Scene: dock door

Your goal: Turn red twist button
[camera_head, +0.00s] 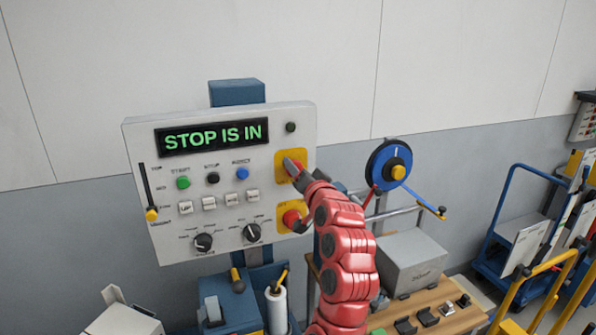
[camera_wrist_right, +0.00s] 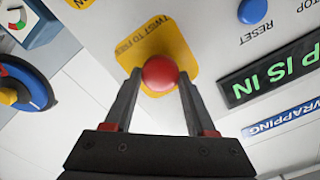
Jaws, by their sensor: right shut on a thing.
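The red twist button (camera_wrist_right: 160,72) sits on a yellow plate (camera_wrist_right: 172,32) marked "TWIST TO FREE" on the white control panel. In the head view this is the upper yellow plate (camera_head: 281,158), and my right gripper (camera_head: 293,166) largely covers the button. In the wrist view my right gripper (camera_wrist_right: 159,80) has one finger on each side of the button and is shut on it. The panel display (camera_head: 212,136) reads "STOP IS IN". My left gripper is not in view.
A second red button (camera_head: 291,218) on a yellow plate sits just below my right gripper. Coloured buttons, switches and two black knobs fill the panel's left part. A blue wheel (camera_head: 382,182) with a yellow hub stands to the right, above a grey box (camera_head: 412,262).

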